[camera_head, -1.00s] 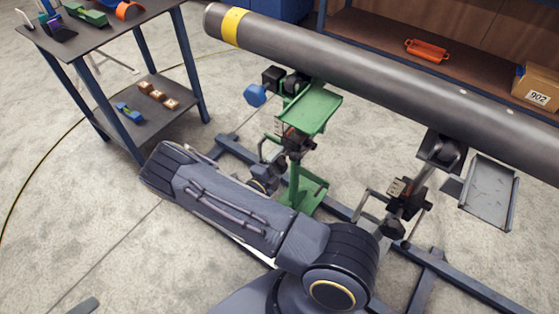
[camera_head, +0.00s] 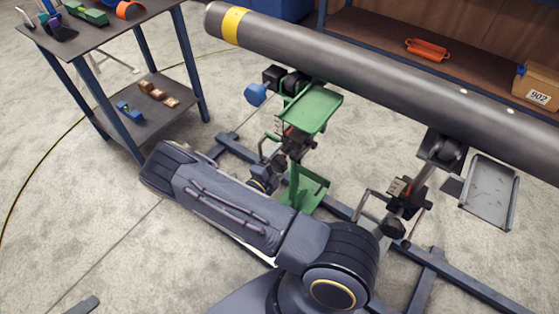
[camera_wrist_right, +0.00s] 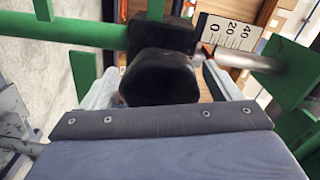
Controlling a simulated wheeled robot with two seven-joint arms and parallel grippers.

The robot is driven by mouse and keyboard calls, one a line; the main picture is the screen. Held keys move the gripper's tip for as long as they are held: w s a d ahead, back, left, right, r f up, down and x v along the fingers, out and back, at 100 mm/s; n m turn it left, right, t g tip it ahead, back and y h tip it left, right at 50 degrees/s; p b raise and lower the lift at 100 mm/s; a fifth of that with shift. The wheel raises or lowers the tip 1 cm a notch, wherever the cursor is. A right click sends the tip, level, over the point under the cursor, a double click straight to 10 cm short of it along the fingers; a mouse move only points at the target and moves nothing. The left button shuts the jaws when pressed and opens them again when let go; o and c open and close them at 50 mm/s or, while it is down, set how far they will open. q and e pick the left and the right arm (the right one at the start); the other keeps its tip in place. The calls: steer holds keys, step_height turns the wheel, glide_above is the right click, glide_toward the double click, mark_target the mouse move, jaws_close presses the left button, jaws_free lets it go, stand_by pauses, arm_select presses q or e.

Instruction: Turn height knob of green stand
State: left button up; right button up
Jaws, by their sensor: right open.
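The green stand (camera_head: 312,108) stands under the left part of the pipe. Its black height knob (camera_wrist_right: 158,78) fills the middle of the right wrist view, and a dark round part, likely this knob (camera_head: 262,176), shows beside the stand in the head view. My right gripper (camera_wrist_right: 160,82) is open, with one pale finger on each side of the knob. I cannot tell whether either finger touches it. In the head view my right forearm hides most of that gripper. My left gripper is not in view.
A long grey pipe (camera_head: 370,75) with a yellow band lies across the stands. A second stand with a grey tray (camera_head: 488,190) is at the right. Blue-grey floor rails (camera_head: 345,211) run below. A tool cart (camera_head: 117,50) stands at upper left. A scale plate (camera_wrist_right: 229,32) is beside the knob.

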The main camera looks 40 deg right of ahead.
mark_target(275, 166)
steer(key=v, duration=0.7)
steer(key=shift+s+a, duration=0.1)
steer(key=shift+a, duration=0.25)
